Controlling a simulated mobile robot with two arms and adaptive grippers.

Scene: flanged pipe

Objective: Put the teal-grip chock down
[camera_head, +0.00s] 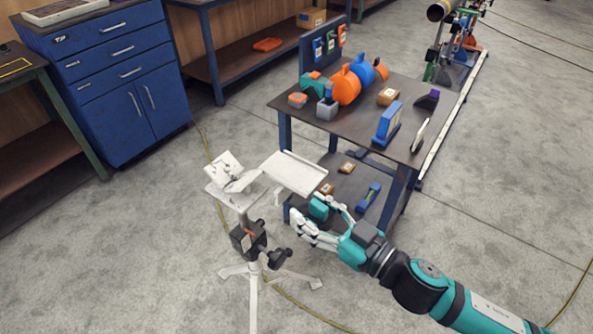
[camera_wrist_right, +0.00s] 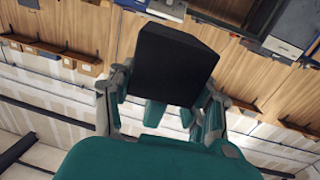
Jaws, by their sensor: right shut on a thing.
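My right gripper (camera_head: 318,222) reaches in from the lower right of the head view and is shut on the teal-grip chock (camera_head: 319,208). In the right wrist view, the chock's dark block (camera_wrist_right: 175,65) stands up beyond the fingers of my right gripper (camera_wrist_right: 160,108), with teal parts between them. In the head view the fingers hide part of the chock. The chock is held in front of the work table (camera_head: 350,145), near its lower shelf; its exact height is hard to tell. My left gripper is not in view.
A white tripod stand with a tray (camera_head: 293,173) is close to the left of my gripper. The tabletop holds orange and blue pipe parts (camera_head: 346,85), a blue block (camera_head: 388,122) and a purple-and-black piece (camera_head: 428,100). A blue item (camera_head: 368,196) lies on the lower shelf.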

